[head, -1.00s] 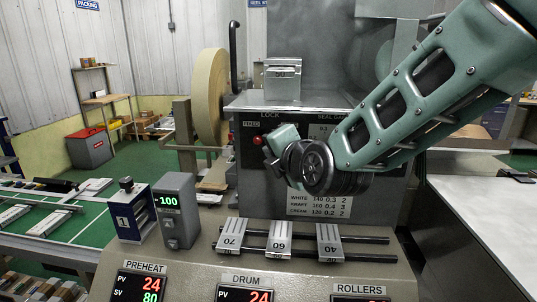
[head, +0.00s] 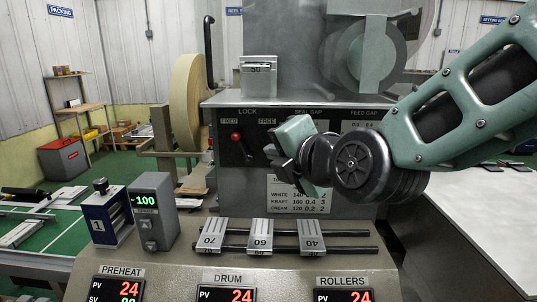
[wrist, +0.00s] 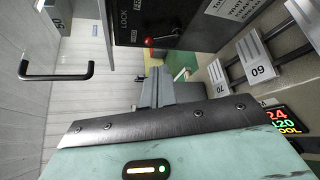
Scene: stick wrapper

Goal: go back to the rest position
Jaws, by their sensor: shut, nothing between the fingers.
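My gripper (head: 284,165) is in front of the stick wrapper's grey front panel (head: 228,178), pointing left and a little toward the viewer, clear of the panel. It is shut and empty. In the wrist view its closed fingers (wrist: 157,88) point away over the floor, with nothing held. My green arm comes in from the right in the head view and covers part of the gap charts on the panel.
The red-knobbed lock lever (head: 236,137) is just left of my gripper. Below it are numbered blocks 70 (head: 210,238), 60 (head: 260,238) and 40 (head: 312,238) on rails. A paper roll (head: 187,115) stands at left.

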